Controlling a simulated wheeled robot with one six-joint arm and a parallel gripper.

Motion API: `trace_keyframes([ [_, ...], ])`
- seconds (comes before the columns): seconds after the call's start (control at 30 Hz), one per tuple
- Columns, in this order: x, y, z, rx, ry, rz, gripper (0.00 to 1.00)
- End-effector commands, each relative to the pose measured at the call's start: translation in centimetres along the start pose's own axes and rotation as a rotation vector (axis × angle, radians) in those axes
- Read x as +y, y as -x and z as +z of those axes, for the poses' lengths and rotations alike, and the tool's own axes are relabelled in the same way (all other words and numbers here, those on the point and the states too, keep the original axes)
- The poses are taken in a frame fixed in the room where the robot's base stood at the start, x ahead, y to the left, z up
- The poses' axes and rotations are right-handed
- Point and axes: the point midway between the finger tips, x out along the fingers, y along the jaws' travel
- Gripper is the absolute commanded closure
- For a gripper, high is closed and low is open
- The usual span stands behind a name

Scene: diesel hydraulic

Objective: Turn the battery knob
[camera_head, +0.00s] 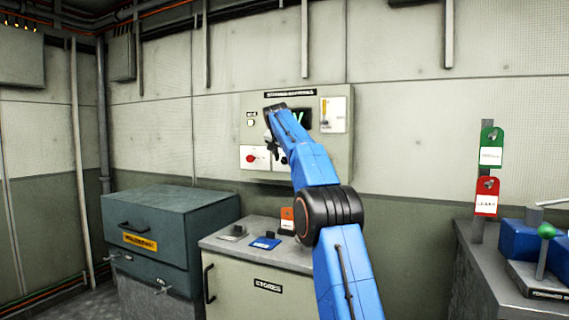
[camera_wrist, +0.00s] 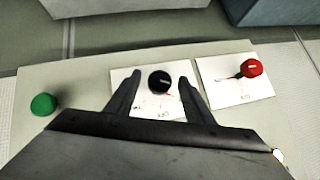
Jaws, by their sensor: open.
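A grey wall panel (camera_head: 291,98) carries two knobs on white plates. The red knob (camera_head: 251,158) is on the left plate in the head view; the wrist view shows it (camera_wrist: 251,68) to the right. The black knob (camera_wrist: 160,80) is on the other plate, partly hidden by my arm in the head view. I cannot read which one is the battery knob. My gripper (camera_wrist: 158,84) is open, with one finger on each side of the black knob and visible gaps to it. Depth to the panel is unclear. My gripper also shows in the head view (camera_head: 271,145).
A green button (camera_wrist: 43,104) is at the panel's other side in the wrist view. Below the panel stand a cabinet (camera_head: 255,283) with small items on top and a dark green chest (camera_head: 165,212). A bench (camera_head: 480,275) with a green-knobbed lever (camera_head: 546,231) is at right.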

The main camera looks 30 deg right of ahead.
Motion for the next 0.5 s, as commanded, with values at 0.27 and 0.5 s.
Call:
trace_keyframes([
  [0.27,0.0,5.7,0.0,0.0,0.0,-0.001,0.52],
  [0.5,0.0,10.4,0.0,0.0,0.0,0.0,0.52],
])
